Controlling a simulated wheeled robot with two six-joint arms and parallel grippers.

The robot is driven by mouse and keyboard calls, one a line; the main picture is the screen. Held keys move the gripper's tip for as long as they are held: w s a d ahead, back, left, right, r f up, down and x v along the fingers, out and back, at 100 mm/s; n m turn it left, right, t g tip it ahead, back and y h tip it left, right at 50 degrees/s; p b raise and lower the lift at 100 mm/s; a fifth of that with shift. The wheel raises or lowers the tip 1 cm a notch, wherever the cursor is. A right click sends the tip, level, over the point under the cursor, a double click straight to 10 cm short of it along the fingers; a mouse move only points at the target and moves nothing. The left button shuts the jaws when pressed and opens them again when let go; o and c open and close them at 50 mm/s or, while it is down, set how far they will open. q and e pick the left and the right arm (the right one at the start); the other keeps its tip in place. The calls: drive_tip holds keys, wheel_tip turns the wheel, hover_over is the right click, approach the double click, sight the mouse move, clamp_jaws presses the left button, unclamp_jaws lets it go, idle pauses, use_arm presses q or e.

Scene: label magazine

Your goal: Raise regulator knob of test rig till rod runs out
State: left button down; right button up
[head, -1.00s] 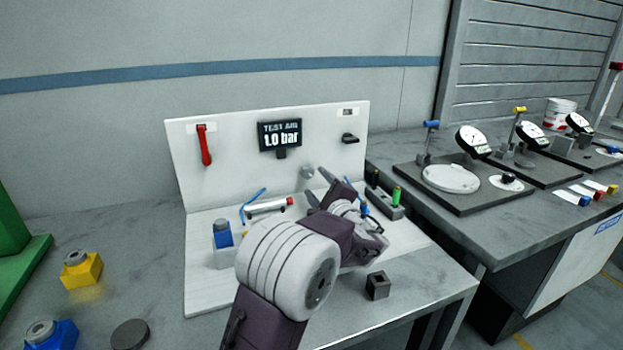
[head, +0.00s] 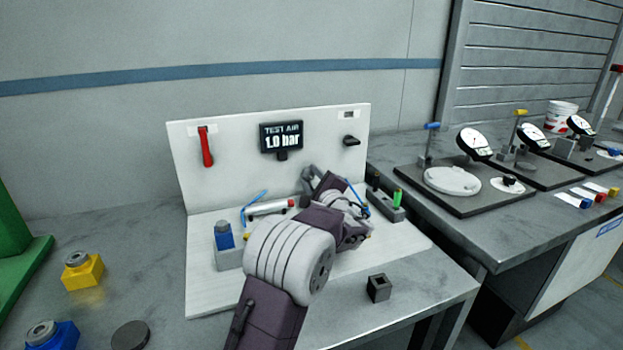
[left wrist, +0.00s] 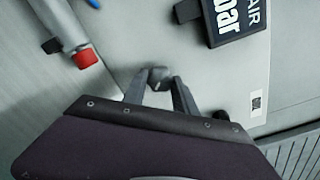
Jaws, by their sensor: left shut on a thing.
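The white test rig (head: 230,185) has an upright panel and a base plate on the table. Its display (head: 282,138) reads TEST AIR 1.0 bar, and the display also shows in the left wrist view (left wrist: 236,18). My left gripper (head: 309,178) is at the lower middle of the panel, below the display. In the left wrist view its fingers (left wrist: 158,84) are shut on the small grey regulator knob (left wrist: 158,75). In the head view the gripper hides the knob. A cylinder (head: 270,207) with a red end (left wrist: 86,58) lies on the base; no rod shows out of it. My right gripper is not in view.
A red lever (head: 206,147) and a black knob (head: 351,141) are on the panel. A holder with a green piece (head: 397,197) stands right. A dark square block (head: 378,287) is at the front.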

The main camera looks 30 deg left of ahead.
use_arm(q)
drive_tip(key=shift+m, duration=1.2)
drive_tip(key=c, duration=1)
unclamp_jaws()
drive_tip(key=v, duration=0.9)
drive_tip(key=shift+d+p, duration=0.1)
drive_tip(key=shift+p, duration=0.3)
